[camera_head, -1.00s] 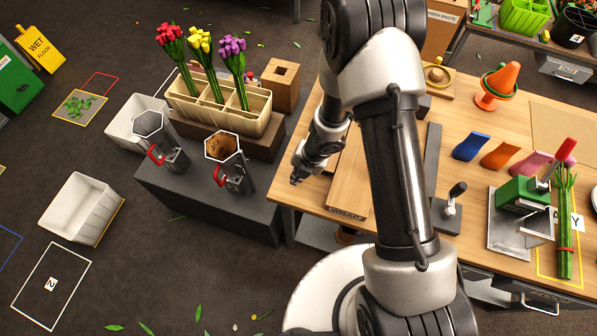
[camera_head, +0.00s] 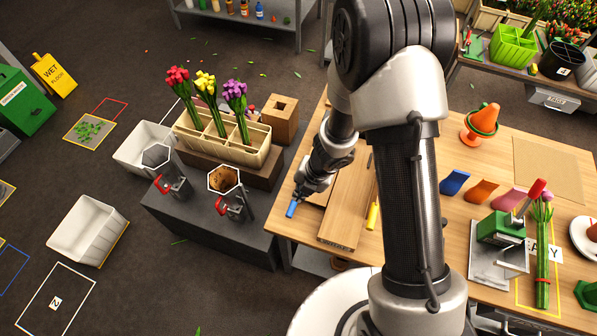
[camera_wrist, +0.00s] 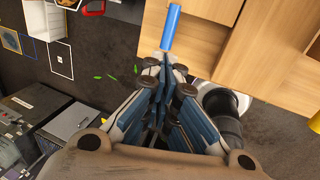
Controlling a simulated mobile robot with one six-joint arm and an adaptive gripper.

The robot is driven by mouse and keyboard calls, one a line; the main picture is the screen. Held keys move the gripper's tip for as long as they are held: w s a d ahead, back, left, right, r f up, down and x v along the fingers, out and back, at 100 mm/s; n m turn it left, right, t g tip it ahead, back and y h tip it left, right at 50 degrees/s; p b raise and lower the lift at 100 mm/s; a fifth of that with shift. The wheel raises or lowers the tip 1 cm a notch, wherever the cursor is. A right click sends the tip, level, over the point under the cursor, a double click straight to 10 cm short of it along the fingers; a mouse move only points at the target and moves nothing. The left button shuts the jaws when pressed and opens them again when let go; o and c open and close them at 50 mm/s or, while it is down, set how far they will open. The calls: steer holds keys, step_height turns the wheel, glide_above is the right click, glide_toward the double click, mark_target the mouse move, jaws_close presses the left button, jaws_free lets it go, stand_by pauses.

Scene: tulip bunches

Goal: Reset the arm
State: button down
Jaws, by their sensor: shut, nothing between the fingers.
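My arm rises through the middle of the head view, over the wooden table (camera_head: 400,235). My gripper (camera_head: 298,194) hangs at the table's left end, pointing down. In the wrist view its fingers (camera_wrist: 163,62) are shut together with nothing between them. A blue cylinder (camera_head: 291,209) shows just past the fingertips near the table edge. It also shows in the wrist view (camera_wrist: 171,27), beyond the tips. Whether the tips touch it I cannot tell.
A wooden board (camera_head: 345,215) and a yellow cylinder (camera_head: 373,216) lie right of the gripper. A dark bench (camera_head: 215,232) with a tulip rack (camera_head: 250,155) stands left. A green press (camera_head: 500,228) and a tied tulip bunch (camera_head: 543,255) are at the right.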

steer(key=shift+w+r, duration=0.1)
steer(key=w+d+r+m+t+h+b, duration=0.4)
steer(key=w+d+r+m, duration=0.4)
steer(key=r, duration=0.4)
steer(key=s+d+r+m+t+h+b, duration=0.1)
steer(key=s+d+r+m+h+b, duration=0.1)
steer(key=s+d+r+m+b, duration=0.5)
steer(key=s+a+r+m+g+y+b, duration=0.1)
steer(key=s+a+r+m+y+b, duration=0.1)
steer(key=s+m, duration=1.5)
steer(key=shift+s+g+y+b, duration=0.3)
steer(key=shift+s+y+b, duration=0.15)
steer(key=shift+s, duration=0.55)
steer(key=shift+d, duration=0.1)
